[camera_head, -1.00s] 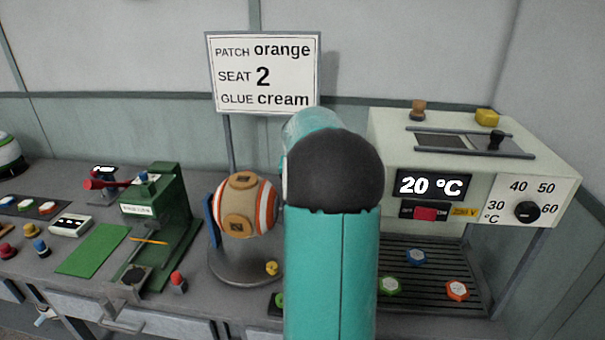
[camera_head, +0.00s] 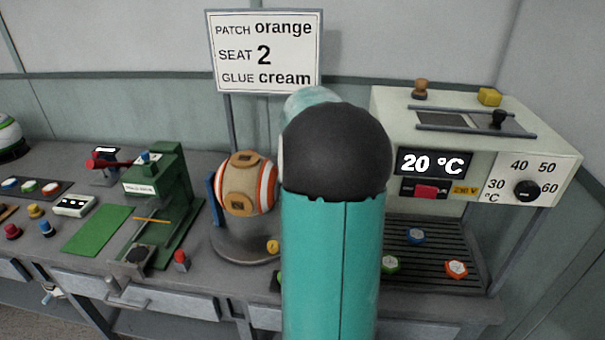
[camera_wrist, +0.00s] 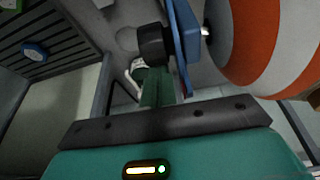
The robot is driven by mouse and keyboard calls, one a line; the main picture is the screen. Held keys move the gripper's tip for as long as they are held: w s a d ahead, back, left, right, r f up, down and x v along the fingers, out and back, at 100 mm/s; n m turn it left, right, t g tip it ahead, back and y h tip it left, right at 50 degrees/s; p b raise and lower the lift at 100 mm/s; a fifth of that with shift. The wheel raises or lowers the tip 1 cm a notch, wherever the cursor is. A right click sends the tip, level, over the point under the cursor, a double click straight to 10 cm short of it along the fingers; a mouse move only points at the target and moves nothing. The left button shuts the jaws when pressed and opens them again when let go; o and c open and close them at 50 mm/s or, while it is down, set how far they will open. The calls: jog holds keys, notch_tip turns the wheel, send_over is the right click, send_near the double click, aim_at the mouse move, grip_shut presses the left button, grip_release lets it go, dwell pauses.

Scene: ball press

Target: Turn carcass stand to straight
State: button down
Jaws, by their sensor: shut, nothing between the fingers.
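The carcass stand has a round grey base (camera_head: 235,250) and a blue upright bracket (camera_head: 213,198) at the left of the ball. It carries a carcass ball (camera_head: 263,190) with orange and white stripes and tan patches. In the wrist view the blue bracket (camera_wrist: 184,35) stands upright, with a black knob (camera_wrist: 152,43) on its left and the striped ball (camera_wrist: 262,45) on its right. My gripper (camera_wrist: 157,82) is shut and empty, its fingertips close by the black knob; I cannot tell if they touch. In the head view my arm hides the gripper.
A green press (camera_head: 165,200) stands left of the stand. A beige heater (camera_head: 440,130) reading 20 °C is at right, above a slatted tray (camera_head: 420,265) with coloured pieces. A sign (camera_head: 265,55) stands behind. A small yellow piece (camera_head: 272,247) lies on the base.

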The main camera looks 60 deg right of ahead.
aim_at(251, 206)
jog(key=shift+a, duration=0.2)
jog(key=shift+s+a+m, duration=0.4)
jog(key=shift+a+m, duration=0.2)
jog(key=shift+a, duration=0.05)
jog(key=w+a+m+g, duration=0.2)
jog(key=a+m, duration=0.5)
jog(key=a, duration=0.2)
jog(key=w+a+m+g+y, duration=0.1)
jog(key=w+a+m+g, duration=0.1)
jog(key=a+m, duration=0.5)
jog(key=shift+w+a+m+g, duration=0.3)
jog(key=shift+w+a+g, duration=0.1)
jog(key=shift+a, duration=1.3)
